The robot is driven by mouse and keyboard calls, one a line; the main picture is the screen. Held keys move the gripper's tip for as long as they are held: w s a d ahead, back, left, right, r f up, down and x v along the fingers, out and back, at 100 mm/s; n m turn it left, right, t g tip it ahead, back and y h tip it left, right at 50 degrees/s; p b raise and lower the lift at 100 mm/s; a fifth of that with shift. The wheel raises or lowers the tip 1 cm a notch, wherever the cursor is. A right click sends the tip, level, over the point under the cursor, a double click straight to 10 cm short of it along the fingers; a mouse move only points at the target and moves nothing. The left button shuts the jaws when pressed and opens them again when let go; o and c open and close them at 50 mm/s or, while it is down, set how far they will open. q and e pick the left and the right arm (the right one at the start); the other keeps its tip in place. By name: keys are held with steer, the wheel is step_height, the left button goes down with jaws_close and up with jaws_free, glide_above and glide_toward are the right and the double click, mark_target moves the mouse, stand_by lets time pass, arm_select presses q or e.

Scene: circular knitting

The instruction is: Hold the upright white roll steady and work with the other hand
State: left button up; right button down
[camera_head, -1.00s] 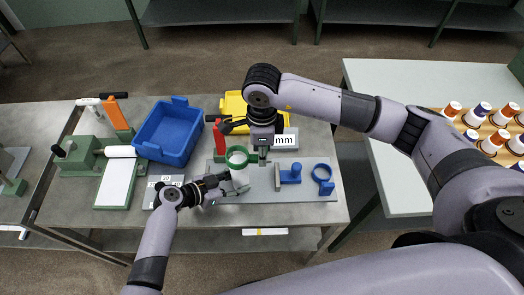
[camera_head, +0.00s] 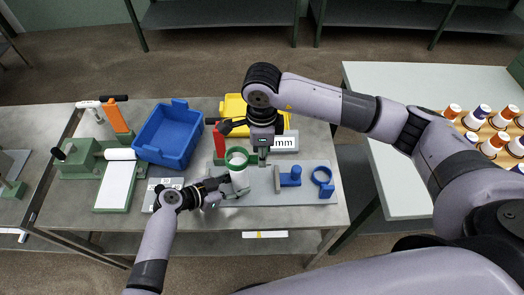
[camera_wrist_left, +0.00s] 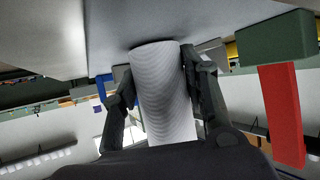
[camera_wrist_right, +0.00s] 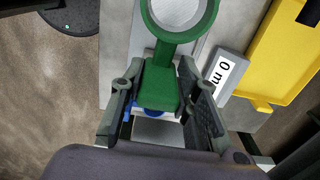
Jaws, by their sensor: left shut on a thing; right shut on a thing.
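The white roll (camera_head: 239,181) stands upright on the grey plate on the table; its ribbed side shows in the left wrist view (camera_wrist_left: 162,90). My left gripper (camera_head: 222,185) is shut around the roll, one finger on each side. A green ring tool (camera_head: 237,157) sits around or over the top of the roll; I cannot tell how far down. My right gripper (camera_head: 262,150) is shut on the green block-like handle of this tool, seen in the right wrist view (camera_wrist_right: 159,88). The roll's pale top shows inside the ring.
A blue bin (camera_head: 171,133) stands to the left and a yellow bin (camera_head: 234,106) behind. A red upright block (camera_head: 219,141) is close behind the ring. Blue fixtures (camera_head: 290,176) stand to the right.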

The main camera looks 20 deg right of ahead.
steer(key=shift+r, duration=3.4)
arm_select(q)
steer(key=o, duration=1.1)
steer(key=o, duration=0.6)
steer(key=shift+c, duration=0.2)
steer(key=c, duration=0.7)
steer(key=shift+a, duration=0.1)
